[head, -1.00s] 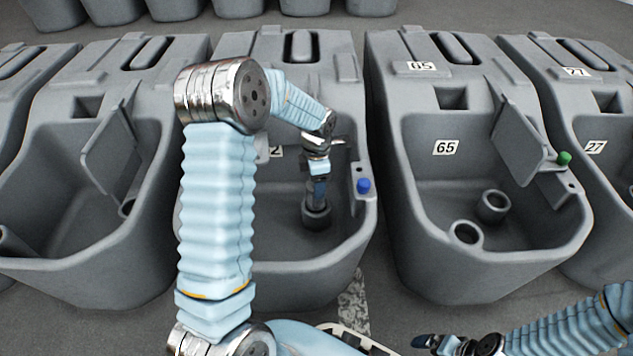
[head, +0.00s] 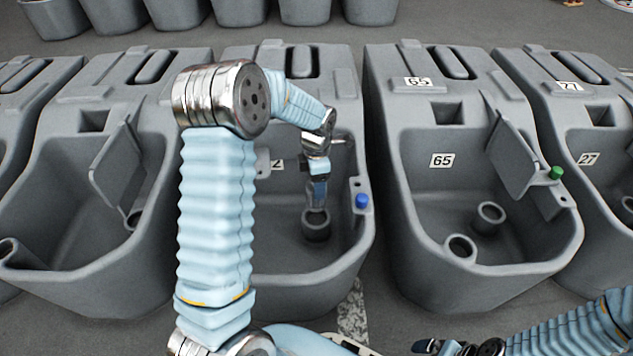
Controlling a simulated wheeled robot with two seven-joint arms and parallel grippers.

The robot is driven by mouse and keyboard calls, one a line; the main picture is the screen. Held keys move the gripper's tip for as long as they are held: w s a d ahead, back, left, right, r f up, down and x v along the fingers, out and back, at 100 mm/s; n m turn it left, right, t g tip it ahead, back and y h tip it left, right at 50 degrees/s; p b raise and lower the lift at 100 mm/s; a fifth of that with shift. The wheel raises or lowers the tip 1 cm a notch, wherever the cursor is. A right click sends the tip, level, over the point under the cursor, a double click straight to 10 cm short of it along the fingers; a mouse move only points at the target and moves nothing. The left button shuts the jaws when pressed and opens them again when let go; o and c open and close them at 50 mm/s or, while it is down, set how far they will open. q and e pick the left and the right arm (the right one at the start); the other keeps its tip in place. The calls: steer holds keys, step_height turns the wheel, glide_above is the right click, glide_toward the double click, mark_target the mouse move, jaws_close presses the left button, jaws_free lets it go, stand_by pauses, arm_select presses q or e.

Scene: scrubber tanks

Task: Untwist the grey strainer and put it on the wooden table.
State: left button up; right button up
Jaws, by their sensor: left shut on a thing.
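My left gripper (head: 316,203) reaches down into the middle tank (head: 300,262), its fingers pointing at the floor of the basin. It is shut on the grey strainer (head: 316,217), which is small and partly hidden by the fingers. Just below is a short round grey collar (head: 316,232) on the basin floor. I cannot tell whether strainer and collar still touch. My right gripper (head: 426,347) is low at the bottom edge, away from the tanks, and its jaw opening is unclear. No wooden table shows.
A blue knob (head: 361,201) sits on the middle tank's right rim, close to my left gripper. A tank marked 65 (head: 480,262) stands to the right, with two round grey fittings inside and a green knob (head: 556,173). Another tank (head: 90,292) stands left.

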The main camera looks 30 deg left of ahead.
arm_select(q)
steer(key=shift+r+p, duration=1.9)
steer(key=shift+r, duration=0.95)
steer(key=shift+r+p, duration=2.35)
steer(key=shift+r, duration=0.7)
step_height(320, 180, up, 6)
steer(key=p, duration=0.4)
steer(key=shift+p, duration=0.35)
